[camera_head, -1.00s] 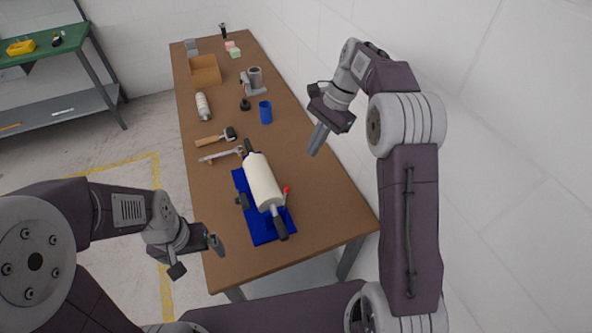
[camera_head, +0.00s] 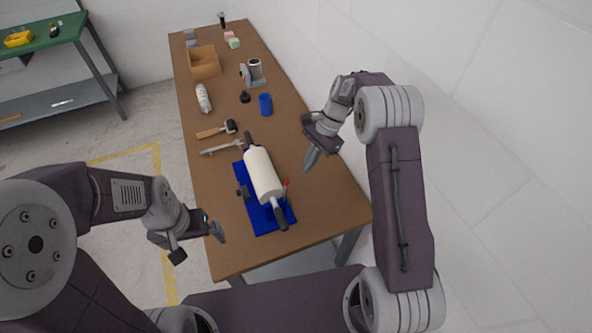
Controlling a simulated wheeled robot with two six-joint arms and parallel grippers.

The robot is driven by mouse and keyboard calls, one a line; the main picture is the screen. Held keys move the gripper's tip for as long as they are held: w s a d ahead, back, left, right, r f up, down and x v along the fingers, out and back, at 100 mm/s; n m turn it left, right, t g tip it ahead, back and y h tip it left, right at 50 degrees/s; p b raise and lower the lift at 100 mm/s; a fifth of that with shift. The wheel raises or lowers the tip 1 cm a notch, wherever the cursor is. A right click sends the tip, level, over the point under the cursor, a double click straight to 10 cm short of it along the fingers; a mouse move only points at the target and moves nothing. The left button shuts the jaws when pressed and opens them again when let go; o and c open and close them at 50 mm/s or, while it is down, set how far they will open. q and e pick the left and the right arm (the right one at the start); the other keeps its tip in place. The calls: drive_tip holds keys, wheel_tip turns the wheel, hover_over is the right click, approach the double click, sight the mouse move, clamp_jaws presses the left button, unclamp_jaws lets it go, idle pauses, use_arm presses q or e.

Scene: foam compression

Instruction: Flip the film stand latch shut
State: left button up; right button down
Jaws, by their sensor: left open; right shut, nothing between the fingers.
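The film stand (camera_head: 257,222) is a blue base on the wooden table, near its front end. A white film roll (camera_head: 262,172) with dark handles lies along it. A small upright lever with a red tip (camera_head: 286,183), apparently the latch, stands at the stand's right side near the front handle. My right gripper (camera_head: 309,163) is shut and empty, pointing down above the table, up and to the right of the lever and apart from it. My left gripper (camera_head: 217,236) is open and empty, off the table's left edge near the front corner.
A brush or roller (camera_head: 217,130) and a caliper-like metal tool (camera_head: 222,147) lie behind the stand. A blue cup (camera_head: 265,104), a white bottle (camera_head: 203,98) and an open cardboard box (camera_head: 204,63) stand further back. The table (camera_head: 320,205) is clear right of the stand.

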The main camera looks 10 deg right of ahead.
sight(285, 190)
drive_tip(key=shift+s+a+f+p, duration=0.15)
drive_tip(key=shift+s+a+p, duration=0.2)
drive_tip(key=shift+a, duration=0.35)
drive_tip(key=shift+s+a+f+p, duration=0.1)
drive_tip(key=shift+s+a+p, duration=0.25)
drive_tip(key=shift+a, duration=0.4)
drive_tip(key=shift+s+a+f+p, duration=0.15)
drive_tip(key=shift+s+a+p, duration=0.2)
drive_tip(key=shift+a, duration=0.35)
